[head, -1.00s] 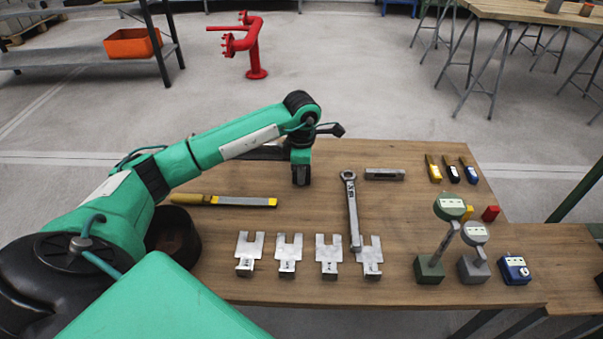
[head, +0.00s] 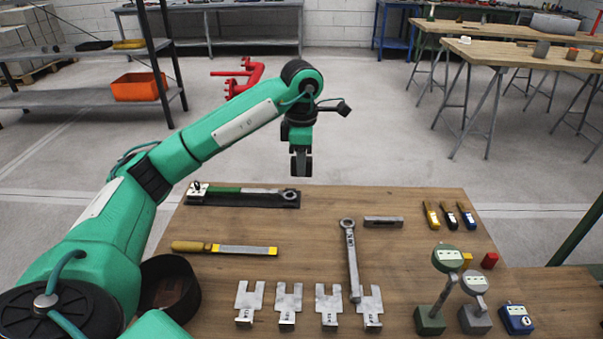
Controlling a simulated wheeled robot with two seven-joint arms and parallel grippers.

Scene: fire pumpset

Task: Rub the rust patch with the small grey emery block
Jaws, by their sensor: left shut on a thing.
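My left gripper (head: 301,165) points down in the head view, just beyond the table's far edge as seen, raised above it. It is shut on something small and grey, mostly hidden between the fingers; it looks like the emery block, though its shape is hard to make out. I cannot make out a rust patch anywhere. My right gripper is not in view.
The wooden table (head: 310,210) holds a torque wrench (head: 240,190), a yellow-tipped file (head: 235,249), a ring spanner (head: 351,260), a grey level-like bar (head: 383,221), several metal gap plates (head: 288,305) and dial gauges (head: 448,258). A dark round bin (head: 185,277) stands left.

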